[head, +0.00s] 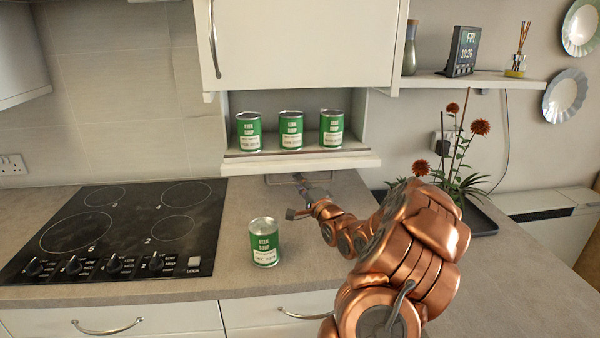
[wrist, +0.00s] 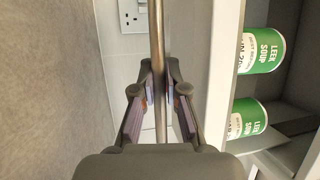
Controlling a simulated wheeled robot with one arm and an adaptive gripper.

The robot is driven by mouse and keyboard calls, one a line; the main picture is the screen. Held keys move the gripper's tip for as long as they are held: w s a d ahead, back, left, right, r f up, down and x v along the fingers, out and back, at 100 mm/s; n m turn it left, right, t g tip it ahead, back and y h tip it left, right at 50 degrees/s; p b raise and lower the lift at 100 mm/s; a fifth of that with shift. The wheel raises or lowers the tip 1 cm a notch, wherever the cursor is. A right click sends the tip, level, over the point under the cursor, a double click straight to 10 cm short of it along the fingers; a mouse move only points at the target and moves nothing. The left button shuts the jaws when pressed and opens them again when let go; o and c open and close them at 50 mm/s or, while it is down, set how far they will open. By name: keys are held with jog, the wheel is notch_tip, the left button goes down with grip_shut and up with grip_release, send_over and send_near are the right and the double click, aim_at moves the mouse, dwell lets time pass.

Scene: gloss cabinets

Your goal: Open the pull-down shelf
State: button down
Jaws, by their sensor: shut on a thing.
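The pull-down shelf (head: 310,164) hangs below the white wall cabinet, and its front board shows in the wrist view (wrist: 211,75). Three green leek soup cans (head: 291,131) stand upright in a row on it; two show in the wrist view (wrist: 262,50). A thin metal handle bar (head: 283,180) sits under the shelf front. My gripper (head: 298,200) is below the shelf, just above the counter. In the wrist view the bar (wrist: 158,40) passes between my two fingers (wrist: 160,92), which are shut on it. The fingertips are small in the head view.
A loose leek soup can (head: 264,242) stands on the counter, left of my arm. The black hob (head: 120,228) lies further left. A tray with a red-flowered plant (head: 458,160) is at the right. A wall shelf (head: 480,80) holds a clock and diffuser.

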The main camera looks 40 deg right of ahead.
notch_tip(320, 180, down, 3)
jog(key=shift+r, duration=0.3)
jog(key=c, duration=1.2)
grip_release()
jog(key=shift+s, duration=0.1)
jog(key=shift+v, duration=5.95)
